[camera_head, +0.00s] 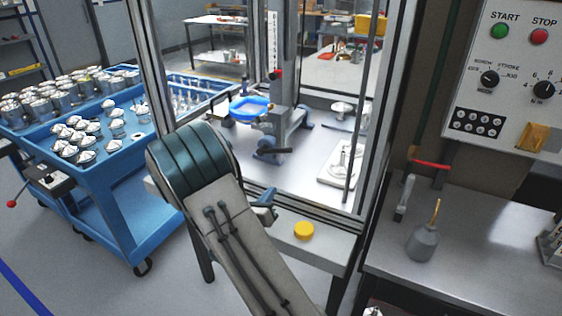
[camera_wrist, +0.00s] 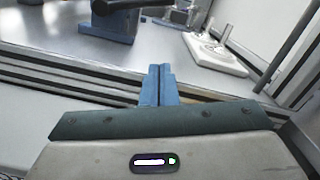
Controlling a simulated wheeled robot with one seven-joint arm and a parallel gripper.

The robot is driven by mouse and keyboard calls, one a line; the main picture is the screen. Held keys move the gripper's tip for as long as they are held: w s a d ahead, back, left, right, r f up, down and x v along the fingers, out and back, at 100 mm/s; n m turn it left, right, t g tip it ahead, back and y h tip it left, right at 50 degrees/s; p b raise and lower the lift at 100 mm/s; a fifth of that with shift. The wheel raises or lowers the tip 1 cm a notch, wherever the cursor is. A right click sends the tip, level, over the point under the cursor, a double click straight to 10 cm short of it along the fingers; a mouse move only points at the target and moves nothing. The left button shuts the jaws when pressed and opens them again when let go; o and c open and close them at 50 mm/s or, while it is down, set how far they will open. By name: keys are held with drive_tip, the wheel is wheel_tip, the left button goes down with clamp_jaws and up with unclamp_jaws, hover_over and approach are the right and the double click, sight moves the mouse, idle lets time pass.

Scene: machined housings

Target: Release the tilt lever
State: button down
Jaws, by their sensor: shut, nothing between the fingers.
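A fixture (camera_head: 290,128) with a blue dish (camera_head: 250,107) stands on the metal table inside the framed enclosure. A dark lever-like handle (camera_head: 270,153) sits low at its front on a blue base; a red knob (camera_head: 277,75) shows higher up. I cannot tell for sure which is the tilt lever. The wrist view shows a dark handle (camera_wrist: 120,4) on a blue block (camera_wrist: 108,27), cut by the top edge. My gripper (camera_head: 270,200) is in front of the enclosure's lower frame rail, apart from the fixture. Its blue fingers (camera_wrist: 160,72) are together, with nothing between them.
Enclosure posts (camera_head: 383,120) and the lower rail (camera_wrist: 60,85) border the opening. A white plate with metal parts (camera_head: 341,165) lies right of the fixture. A yellow cap (camera_head: 304,231) is on the front ledge. A blue cart (camera_head: 120,190) stands left, a control panel (camera_head: 510,75) right.

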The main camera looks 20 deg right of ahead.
sight(285, 181)
drive_tip(key=shift+w, duration=0.1)
drive_tip(key=x, duration=0.3)
drive_tip(key=p+x, duration=0.1)
drive_tip(key=x, duration=0.3)
drive_tip(key=p+x, duration=0.1)
drive_tip(key=x, duration=0.2)
drive_tip(key=shift+d+r, duration=0.2)
drive_tip(key=shift+r, duration=0.1)
drive_tip(key=shift+w+a+r+p, duration=0.2)
drive_tip(key=shift+r+p, duration=0.2)
drive_tip(key=shift+r, duration=0.2)
drive_tip(key=shift+w+a+r+p, duration=0.1)
drive_tip(key=shift+w+r+p, duration=0.2)
drive_tip(key=shift+r, duration=0.3)
drive_tip(key=shift+w+r, duration=0.2)
drive_tip(key=shift+r, duration=0.2)
